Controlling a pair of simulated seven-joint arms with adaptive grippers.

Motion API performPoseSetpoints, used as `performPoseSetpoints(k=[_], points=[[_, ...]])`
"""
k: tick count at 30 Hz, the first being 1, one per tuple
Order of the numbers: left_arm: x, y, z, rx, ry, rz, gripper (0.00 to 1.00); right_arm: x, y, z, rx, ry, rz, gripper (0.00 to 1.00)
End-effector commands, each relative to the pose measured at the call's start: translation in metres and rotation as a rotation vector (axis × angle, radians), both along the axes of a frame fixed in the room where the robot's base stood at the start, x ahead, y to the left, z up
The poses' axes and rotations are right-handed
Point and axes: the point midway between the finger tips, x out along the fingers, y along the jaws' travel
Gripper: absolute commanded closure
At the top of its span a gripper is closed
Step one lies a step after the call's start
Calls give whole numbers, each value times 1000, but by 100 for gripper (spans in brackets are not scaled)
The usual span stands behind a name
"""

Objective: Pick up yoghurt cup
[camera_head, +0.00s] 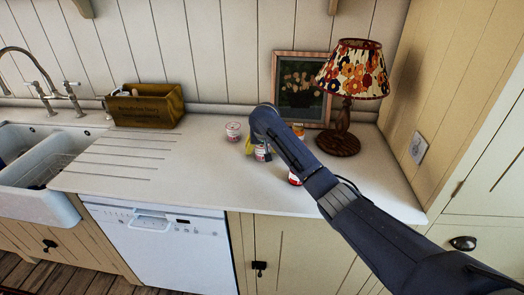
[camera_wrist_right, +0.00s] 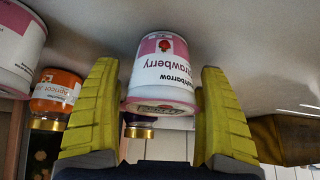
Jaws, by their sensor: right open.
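A white and pink yoghurt cup with a strawberry label (camera_wrist_right: 165,72) stands upright on the worktop; the wrist picture is upside down. My right gripper (camera_wrist_right: 158,75) has its yellow fingers open, one on each side of this cup. Small gaps show beside the cup, so it does not look gripped. In the head view the cup (camera_head: 260,153) is partly hidden by my right gripper (camera_head: 255,150). My left gripper is not in view.
A similar pink-topped cup (camera_head: 233,131) stands close by. A red and white container (camera_head: 294,179) is partly behind my arm. An apricot jar (camera_wrist_right: 57,92) stands nearby. A lamp (camera_head: 340,140), framed picture (camera_head: 290,75) and wooden box (camera_head: 146,106) are at the back. The front worktop is clear.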

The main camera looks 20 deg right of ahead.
Motion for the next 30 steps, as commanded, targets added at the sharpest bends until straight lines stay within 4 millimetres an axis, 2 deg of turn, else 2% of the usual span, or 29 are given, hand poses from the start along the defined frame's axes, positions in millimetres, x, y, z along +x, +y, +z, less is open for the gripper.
performPoseSetpoints(k=[2,17,26,30], points=[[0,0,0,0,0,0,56,0,0,0,0,0,0,29],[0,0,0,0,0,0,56,0,0,0,0,0,0,88],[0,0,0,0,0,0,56,0,0,2,1,-1,0,88],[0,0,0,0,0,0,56,0,1,9,1,-2,1,88]])
